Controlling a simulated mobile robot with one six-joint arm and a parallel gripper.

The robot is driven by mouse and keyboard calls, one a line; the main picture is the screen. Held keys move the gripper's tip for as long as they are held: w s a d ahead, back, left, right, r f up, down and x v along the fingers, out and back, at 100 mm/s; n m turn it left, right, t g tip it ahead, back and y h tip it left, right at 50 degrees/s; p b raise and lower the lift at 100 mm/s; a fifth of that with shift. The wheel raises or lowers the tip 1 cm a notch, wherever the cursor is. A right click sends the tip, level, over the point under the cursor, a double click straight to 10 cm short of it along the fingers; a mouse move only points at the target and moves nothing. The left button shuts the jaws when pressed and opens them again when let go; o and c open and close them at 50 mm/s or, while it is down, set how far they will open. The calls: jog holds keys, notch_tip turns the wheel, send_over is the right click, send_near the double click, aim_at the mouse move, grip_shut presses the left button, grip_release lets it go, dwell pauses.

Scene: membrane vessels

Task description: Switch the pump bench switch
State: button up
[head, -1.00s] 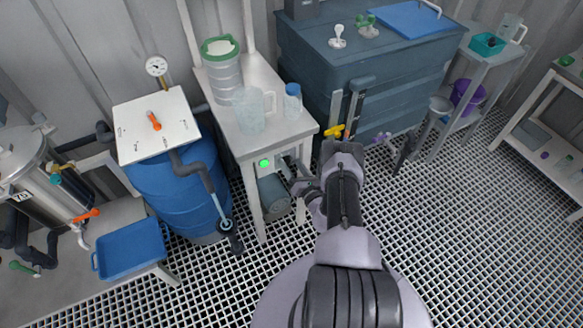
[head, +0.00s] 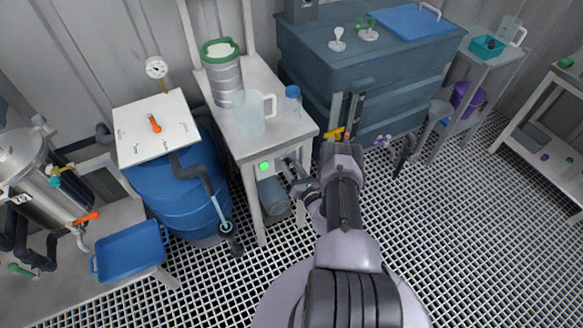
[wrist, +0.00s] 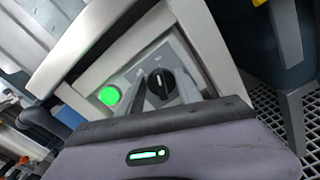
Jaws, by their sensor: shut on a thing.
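The pump bench switch is a black rotary knob (wrist: 157,88) with a white mark, on a grey plate under the bench top in the wrist view. A lit green lamp (wrist: 109,96) sits to its left, and it also shows in the head view (head: 265,166). My gripper (wrist: 165,82) has its fingers on either side of the knob and is shut on it. In the head view my gripper (head: 296,180) reaches the bench front from the right, and the knob is hard to make out there.
The white bench (head: 267,142) carries a clear jug (head: 250,115), a blue-capped bottle (head: 292,103) and a green-rimmed vessel (head: 222,75). A blue drum (head: 180,195) stands left, and a dark chest (head: 385,60) stands behind right.

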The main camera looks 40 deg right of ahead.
jog(key=n, duration=0.5)
jog(key=shift+a, duration=0.25)
jog(key=n, duration=0.5)
jog(key=shift+w+a+n, duration=0.1)
jog(key=shift+a+n, duration=0.1)
jog(key=shift+n, duration=0.1)
jog(key=o, duration=1.4)
jog(key=shift+c, duration=0.2)
jog(key=p+v, duration=0.5)
jog(key=v, duration=1.2)
jog(key=shift+s, duration=0.25)
jog(key=shift+w+d+n, duration=0.1)
jog(key=shift+n, duration=0.2)
